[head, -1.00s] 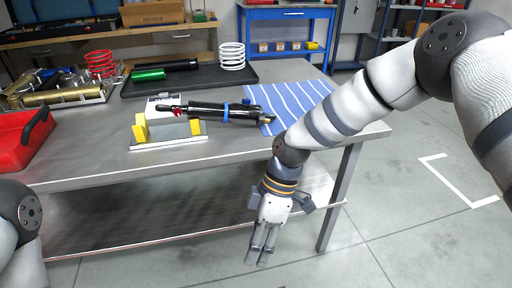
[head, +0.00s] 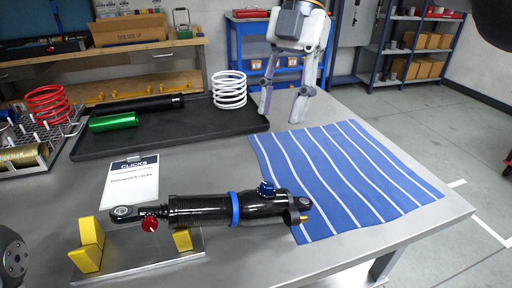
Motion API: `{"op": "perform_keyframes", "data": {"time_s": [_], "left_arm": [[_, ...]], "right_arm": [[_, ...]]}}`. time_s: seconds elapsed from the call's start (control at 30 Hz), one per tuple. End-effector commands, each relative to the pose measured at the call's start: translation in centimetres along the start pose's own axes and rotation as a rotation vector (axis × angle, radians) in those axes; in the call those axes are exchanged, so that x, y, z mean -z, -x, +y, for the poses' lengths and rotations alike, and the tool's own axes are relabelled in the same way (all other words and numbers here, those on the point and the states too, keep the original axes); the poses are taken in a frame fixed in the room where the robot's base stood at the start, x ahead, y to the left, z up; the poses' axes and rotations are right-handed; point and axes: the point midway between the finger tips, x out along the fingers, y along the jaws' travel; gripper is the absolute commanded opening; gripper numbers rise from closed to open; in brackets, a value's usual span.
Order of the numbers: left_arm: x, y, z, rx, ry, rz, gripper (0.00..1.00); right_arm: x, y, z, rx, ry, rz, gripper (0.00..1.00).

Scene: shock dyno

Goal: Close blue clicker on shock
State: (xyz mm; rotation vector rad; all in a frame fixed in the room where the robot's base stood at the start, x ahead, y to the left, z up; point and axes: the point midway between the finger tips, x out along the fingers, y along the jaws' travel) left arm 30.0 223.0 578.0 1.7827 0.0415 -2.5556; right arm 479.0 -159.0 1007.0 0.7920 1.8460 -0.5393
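The black shock (head: 200,209) lies across a metal stand with yellow cradle blocks, its right end reaching over the blue striped cloth. The blue clicker (head: 266,188) is a small knob on top of the shock near its right end. A red knob (head: 149,223) sits near the left eyelet, and a blue band (head: 234,209) circles the body. My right gripper (head: 283,112) is open and empty, pointing down behind the shock, above the far edge of the cloth and apart from the clicker. My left gripper is out of view; only part of my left arm shows at lower left.
A black tray (head: 160,141) holds a white spring (head: 229,90), a green cylinder (head: 114,122) and a black cylinder. A red spring (head: 48,104) and metal parts are at left. The striped cloth (head: 350,180) is mostly bare.

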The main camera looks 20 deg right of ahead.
Motion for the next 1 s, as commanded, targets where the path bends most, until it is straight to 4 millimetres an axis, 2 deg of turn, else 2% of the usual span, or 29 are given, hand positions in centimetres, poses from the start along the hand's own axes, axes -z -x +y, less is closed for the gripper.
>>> {"op": "perform_keyframes", "data": {"time_s": [0.13,0.3,0.5,0.63,0.87,0.9,1.0], "left_arm": [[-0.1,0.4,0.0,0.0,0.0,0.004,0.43],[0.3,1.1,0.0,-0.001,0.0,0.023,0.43],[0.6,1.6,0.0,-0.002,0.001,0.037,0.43],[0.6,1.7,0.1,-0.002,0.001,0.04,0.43],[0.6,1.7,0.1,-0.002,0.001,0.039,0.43],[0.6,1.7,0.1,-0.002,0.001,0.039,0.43],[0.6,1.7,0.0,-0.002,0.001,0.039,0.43]], "right_arm": [[0.1,-2.0,-0.2,0.003,0.003,0.002,0.4],[0.2,-6.4,-0.2,0.002,0.002,0.0,0.4],[0.1,-10.5,-0.1,-0.001,0.001,-0.001,0.4],[0.1,-11.7,-0.1,-0.001,-0.001,-0.001,0.4],[0.0,-11.9,0.0,-0.001,-0.001,-0.001,0.4],[0.0,-11.9,0.0,-0.001,-0.001,-0.001,0.37],[0.0,-11.9,0.0,-0.001,-0.001,-0.001,0.15]]}}
